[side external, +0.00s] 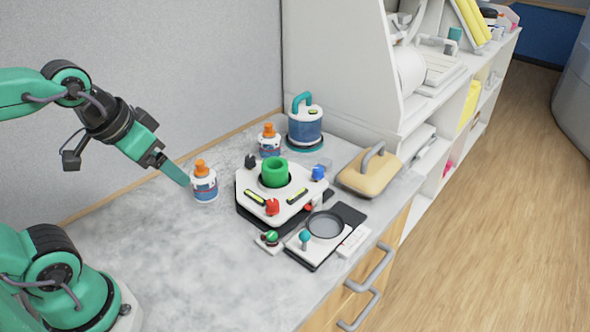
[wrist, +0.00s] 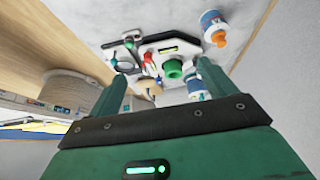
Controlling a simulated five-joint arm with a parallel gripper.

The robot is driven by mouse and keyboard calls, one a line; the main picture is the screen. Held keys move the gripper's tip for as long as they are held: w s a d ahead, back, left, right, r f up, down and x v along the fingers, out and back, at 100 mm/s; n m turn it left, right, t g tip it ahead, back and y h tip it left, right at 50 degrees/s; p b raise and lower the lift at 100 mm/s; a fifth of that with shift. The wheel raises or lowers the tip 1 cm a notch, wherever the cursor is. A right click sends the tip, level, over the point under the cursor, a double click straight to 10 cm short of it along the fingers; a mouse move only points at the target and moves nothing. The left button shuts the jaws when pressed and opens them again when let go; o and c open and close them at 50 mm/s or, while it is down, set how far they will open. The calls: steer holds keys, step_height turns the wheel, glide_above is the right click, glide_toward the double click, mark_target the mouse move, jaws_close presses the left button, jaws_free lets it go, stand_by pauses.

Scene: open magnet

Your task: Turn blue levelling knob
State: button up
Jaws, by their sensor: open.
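The blue levelling knob (side external: 318,173) sits at the right corner of a white levelling base (side external: 246,187) on the marble counter. A red knob (side external: 272,207) is at the base's front corner and a black knob (side external: 250,160) at its back left corner. A green cup-like piece (side external: 275,172) stands in the middle, with yellow-green level vials beside it. My gripper (side external: 182,179) is open and empty, left of the base and close to a white bottle. In the wrist view my gripper's two fingers (wrist: 160,82) are spread; the blue knob is hard to make out there.
A white bottle with an orange cap (side external: 205,184) stands between my gripper and the base. A similar bottle (side external: 269,141) and a blue canister (side external: 304,128) stand behind. A tan handled block (side external: 368,172) is right of the base. The counter's front left is clear.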

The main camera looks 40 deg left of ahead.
steer(key=shift+w+r, duration=0.1)
steer(key=c, duration=0.7)
steer(key=shift+w+r, duration=0.3)
steer(key=shift+w, duration=0.15)
steer(key=shift+c, duration=0.3)
steer(key=w+d+r+n+g, duration=0.1)
steer(key=w+n+g, duration=0.1)
steer(key=w, duration=0.8)
steer(key=w+d+r+n+g, duration=0.1)
steer(key=w+r+n, duration=0.1)
steer(key=w, duration=0.8)
steer(key=w+d+f+n+g, duration=0.1)
steer(key=w+f, duration=0.3)
steer(key=w, duration=0.1)
steer(key=w+d+f+n, duration=0.1)
steer(key=w+f, duration=0.4)
steer(key=w+d+f+g, duration=0.1)
steer(key=w+d+f, duration=0.1)
steer(key=w+f, duration=0.2)
steer(key=shift+w+f+n+g, duration=0.3)
steer(key=shift+w+n, duration=0.1)
steer(key=shift+w, duration=0.45)
steer(key=shift+w+d+f, duration=0.15)
steer(key=shift+w+f, duration=0.1)
steer(key=shift+f, duration=0.25)
